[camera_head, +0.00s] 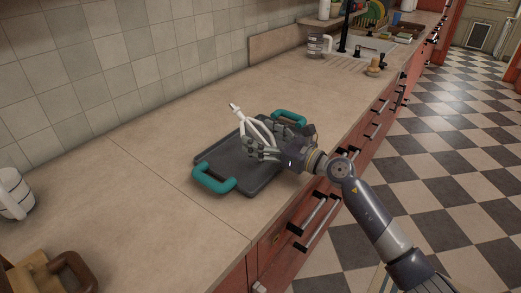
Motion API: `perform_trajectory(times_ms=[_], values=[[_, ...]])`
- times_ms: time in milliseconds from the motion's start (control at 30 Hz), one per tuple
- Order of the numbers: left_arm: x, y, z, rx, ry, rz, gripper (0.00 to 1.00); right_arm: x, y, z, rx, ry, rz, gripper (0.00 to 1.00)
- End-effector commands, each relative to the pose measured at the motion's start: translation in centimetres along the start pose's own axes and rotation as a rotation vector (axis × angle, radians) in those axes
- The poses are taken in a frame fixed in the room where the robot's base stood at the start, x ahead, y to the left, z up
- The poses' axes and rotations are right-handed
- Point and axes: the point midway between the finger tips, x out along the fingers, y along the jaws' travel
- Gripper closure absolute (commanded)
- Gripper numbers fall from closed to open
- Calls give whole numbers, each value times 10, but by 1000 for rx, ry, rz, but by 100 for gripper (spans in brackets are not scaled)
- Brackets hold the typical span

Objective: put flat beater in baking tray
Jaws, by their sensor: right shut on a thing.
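The flat beater (248,123) is white, with a short stem at its upper left end. My right gripper (262,146) is shut on it. The baking tray (228,160) is dark grey with teal handles at its two ends and lies on the counter. The gripper and the beater are over the tray. I cannot tell whether the beater touches the tray. The gripper and wrist hide the tray's right part. My left gripper is not in view.
The beige counter (150,180) is clear around the tray. A white mug (14,195) and a brown wooden object (45,275) stand at the lower left. A clear jug (318,45), a sink and a tap are at the far end. Red drawers (290,250) with handles line the front.

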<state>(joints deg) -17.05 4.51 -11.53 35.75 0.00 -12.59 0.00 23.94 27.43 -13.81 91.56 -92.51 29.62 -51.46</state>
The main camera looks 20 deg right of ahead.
Motion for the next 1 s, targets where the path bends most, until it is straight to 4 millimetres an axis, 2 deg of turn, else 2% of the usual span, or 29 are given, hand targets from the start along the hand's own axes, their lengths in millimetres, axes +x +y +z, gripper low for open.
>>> perform_trajectory(times_ms=[33,133,567,600,700,1000], values=[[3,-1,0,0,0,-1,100,0,3,-16,9,7,4,50],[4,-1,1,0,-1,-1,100,0,3,-28,8,5,3,50],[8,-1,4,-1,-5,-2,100,0,3,-36,3,6,3,50],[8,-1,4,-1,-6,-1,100,0,3,-37,3,6,4,25],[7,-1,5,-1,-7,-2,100,0,3,-36,4,7,3,7],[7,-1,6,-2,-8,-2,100,0,3,-36,4,7,3,7]])
